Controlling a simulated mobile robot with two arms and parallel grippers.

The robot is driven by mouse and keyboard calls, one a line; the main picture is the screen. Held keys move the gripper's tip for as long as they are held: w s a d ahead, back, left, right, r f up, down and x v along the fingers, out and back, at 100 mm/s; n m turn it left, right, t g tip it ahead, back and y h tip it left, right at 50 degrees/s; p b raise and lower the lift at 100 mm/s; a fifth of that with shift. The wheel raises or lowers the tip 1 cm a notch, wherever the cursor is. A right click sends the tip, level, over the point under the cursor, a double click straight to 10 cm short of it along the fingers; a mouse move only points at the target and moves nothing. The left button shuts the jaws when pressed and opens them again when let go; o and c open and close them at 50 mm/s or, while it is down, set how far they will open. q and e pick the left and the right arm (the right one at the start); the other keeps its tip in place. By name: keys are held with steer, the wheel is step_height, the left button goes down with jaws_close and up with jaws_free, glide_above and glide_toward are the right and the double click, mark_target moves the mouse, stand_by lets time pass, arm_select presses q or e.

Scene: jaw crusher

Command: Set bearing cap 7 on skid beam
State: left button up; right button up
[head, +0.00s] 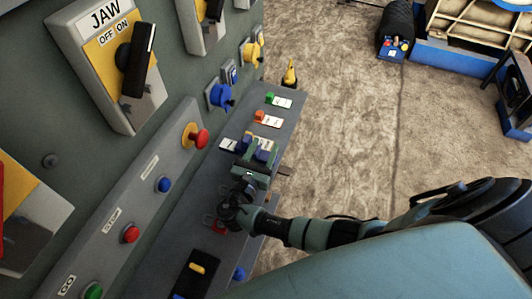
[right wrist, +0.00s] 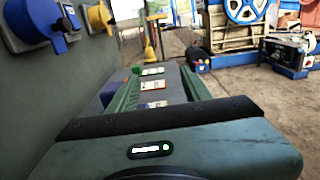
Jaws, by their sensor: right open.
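No part in view can be read as bearing cap 7. A dark block-like part (head: 515,82) stands at the right edge of the head view by a blue beam (head: 512,122); I cannot tell whether these are the cap and the skid beam. My right gripper (head: 260,151) is open over the narrow grey shelf. In the right wrist view its two green fingers (right wrist: 160,80) stand apart, with tagged items on the shelf seen between and beyond them. I see nothing held. My left gripper is not in view.
The grey shelf (head: 285,115) carries several tagged padlocks, including an orange one (head: 260,115). The panel with the JAW switch (head: 135,60) rises at left. A blue-framed machine (head: 470,55) and a black cylindrical thing (head: 397,25) stand beyond. The floor (head: 340,110) between is clear.

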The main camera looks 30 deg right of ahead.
steer(key=shift+d, duration=0.25)
steer(key=c, duration=1)
steer(key=shift+w+a, duration=0.1)
steer(key=shift+a, duration=0.1)
jaws_close()
steer(key=shift+a, duration=0.1)
